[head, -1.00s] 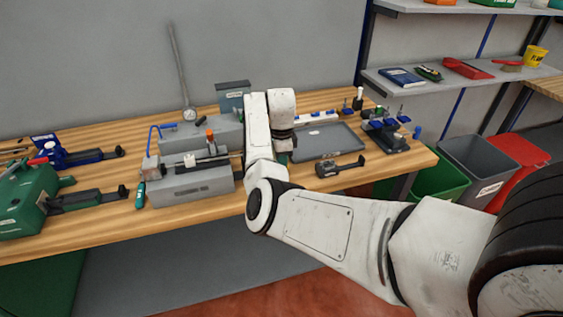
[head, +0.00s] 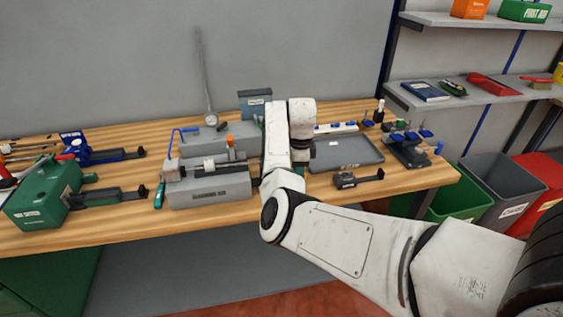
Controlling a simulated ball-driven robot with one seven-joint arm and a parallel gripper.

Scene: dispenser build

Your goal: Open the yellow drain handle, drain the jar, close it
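I cannot make out a yellow drain handle or a jar in the head view. My gripper (head: 300,160) hangs low over the middle of the wooden bench, between a grey machine and a grey tray. My own white wrist hides most of it, and its fingers cannot be made out. I cannot tell whether it holds anything.
The grey machine (head: 208,190) with an orange-topped part (head: 230,142) stands left of my gripper. The grey tray (head: 345,153) lies to its right. A green machine (head: 38,200) is at far left. A dark clamp (head: 358,178) lies near the bench's (head: 120,240) front edge.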

